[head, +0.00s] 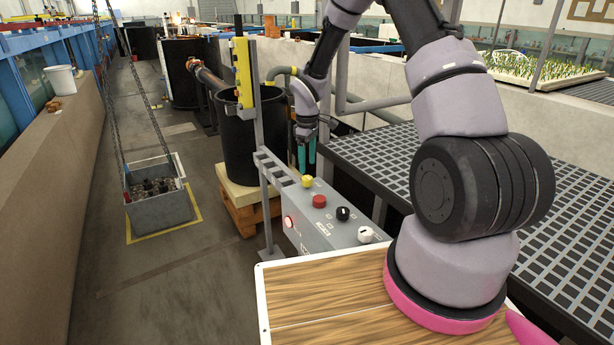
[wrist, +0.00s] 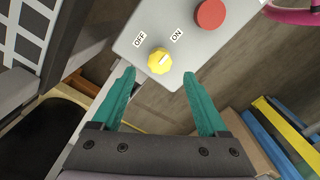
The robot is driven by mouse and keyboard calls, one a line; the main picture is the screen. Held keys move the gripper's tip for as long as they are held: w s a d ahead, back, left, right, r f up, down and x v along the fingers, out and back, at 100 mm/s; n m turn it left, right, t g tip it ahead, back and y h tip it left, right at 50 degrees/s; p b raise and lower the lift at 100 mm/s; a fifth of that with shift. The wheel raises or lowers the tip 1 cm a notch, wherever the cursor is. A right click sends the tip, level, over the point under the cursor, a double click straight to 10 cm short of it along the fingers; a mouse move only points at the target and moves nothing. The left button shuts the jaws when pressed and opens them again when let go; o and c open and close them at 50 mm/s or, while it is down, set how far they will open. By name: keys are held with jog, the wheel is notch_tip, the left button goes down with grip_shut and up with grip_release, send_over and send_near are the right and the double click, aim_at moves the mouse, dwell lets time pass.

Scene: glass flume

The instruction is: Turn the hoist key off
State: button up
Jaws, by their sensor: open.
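The hoist key is a yellow knob (head: 307,182) on top of the grey control box (head: 322,232), at its far end. In the wrist view the yellow knob (wrist: 159,61) sits between an OFF label on the left and an ON label on the right. A pale mark on the knob appears to point toward ON. My gripper (head: 306,166) is just above the knob in the head view, with teal fingers pointing down. In the wrist view my gripper (wrist: 159,76) is open, with its fingertips on either side of the knob and apart from it.
A red button (head: 319,201), a black knob (head: 343,213) and a white knob (head: 365,234) share the box top. A red lamp (head: 288,221) glows on its side. A grey crate (head: 158,212) hangs on chains at left. A black barrel (head: 240,150) stands behind the box.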

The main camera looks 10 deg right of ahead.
aim_at(308, 177)
jog(key=shift+f, duration=2.75)
grip_shut()
